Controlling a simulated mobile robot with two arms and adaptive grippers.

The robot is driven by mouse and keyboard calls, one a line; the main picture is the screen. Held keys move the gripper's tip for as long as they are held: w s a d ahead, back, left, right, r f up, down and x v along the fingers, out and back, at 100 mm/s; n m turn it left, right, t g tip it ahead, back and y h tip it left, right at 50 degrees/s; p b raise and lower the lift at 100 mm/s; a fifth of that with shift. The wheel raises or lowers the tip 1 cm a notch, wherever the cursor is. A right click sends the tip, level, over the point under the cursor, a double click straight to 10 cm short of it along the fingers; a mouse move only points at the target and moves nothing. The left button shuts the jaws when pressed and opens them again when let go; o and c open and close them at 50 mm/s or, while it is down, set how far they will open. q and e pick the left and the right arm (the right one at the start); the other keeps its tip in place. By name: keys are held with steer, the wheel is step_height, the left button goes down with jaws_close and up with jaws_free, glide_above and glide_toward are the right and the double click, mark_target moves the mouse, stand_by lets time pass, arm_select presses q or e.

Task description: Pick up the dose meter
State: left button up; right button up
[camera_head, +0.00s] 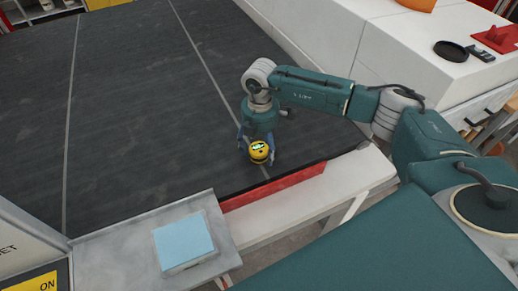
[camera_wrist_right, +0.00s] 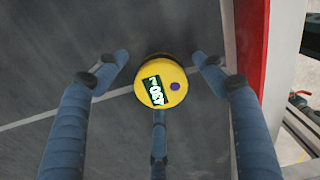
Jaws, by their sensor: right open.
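The dose meter (camera_head: 259,151) is a small round yellow device with a dark base and a lit display. It sits on the dark belt surface near the front edge. In the right wrist view the dose meter (camera_wrist_right: 161,83) lies between the fingers, with its display and a purple button facing me. My right gripper (camera_head: 258,152) is over it, with blue fingers spread around it. In the wrist view the right gripper (camera_wrist_right: 160,75) is open, with gaps between the side fingertips and the meter. My left gripper is not in view.
The dark belt (camera_head: 120,100) is wide and clear to the left. A red strip (camera_head: 275,187) edges its front. A ledge with a light blue pad (camera_head: 184,241) stands at the front left. A white cabinet (camera_head: 400,45) with a black dish (camera_head: 451,51) stands at right.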

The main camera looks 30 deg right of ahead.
steer(key=shift+c, duration=0.2)
steer(key=c, duration=1.4)
steer(key=shift+o, duration=0.2)
steer(key=shift+w, duration=0.1)
